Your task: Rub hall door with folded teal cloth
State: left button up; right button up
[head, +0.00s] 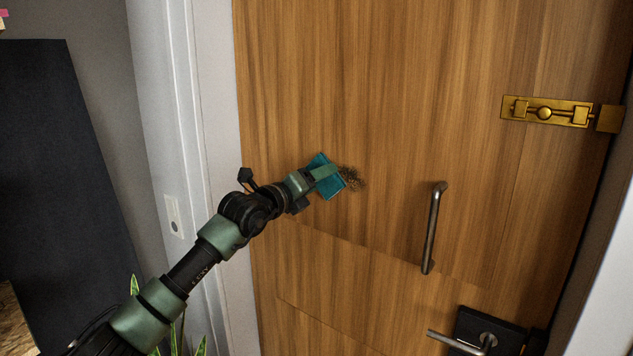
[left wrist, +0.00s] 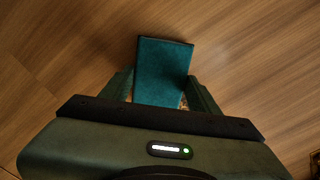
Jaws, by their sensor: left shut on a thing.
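The wooden hall door (head: 385,90) fills most of the head view. My left gripper (head: 326,173) is shut on the folded teal cloth (head: 323,188) at the door's left-middle part. A dark brown speckled smudge (head: 352,179) shows on the door just right of the cloth. In the left wrist view the cloth (left wrist: 163,70) stands out between the two fingers, with the door's wood grain (left wrist: 250,60) behind it. The cloth is at or very near the door; I cannot tell whether it touches. My right gripper is in neither view.
A vertical metal pull handle (head: 433,228) stands out right of the cloth. A lever handle (head: 455,342) is at the lower right and a brass latch (head: 546,111) at the upper right. The white door frame (head: 215,130) and a green plant (head: 135,286) are on the left.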

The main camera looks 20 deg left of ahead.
aim_at(334, 182)
pick_arm(q)
jog(key=shift+w+d, duration=0.15)
jog(key=shift+w, duration=0.2)
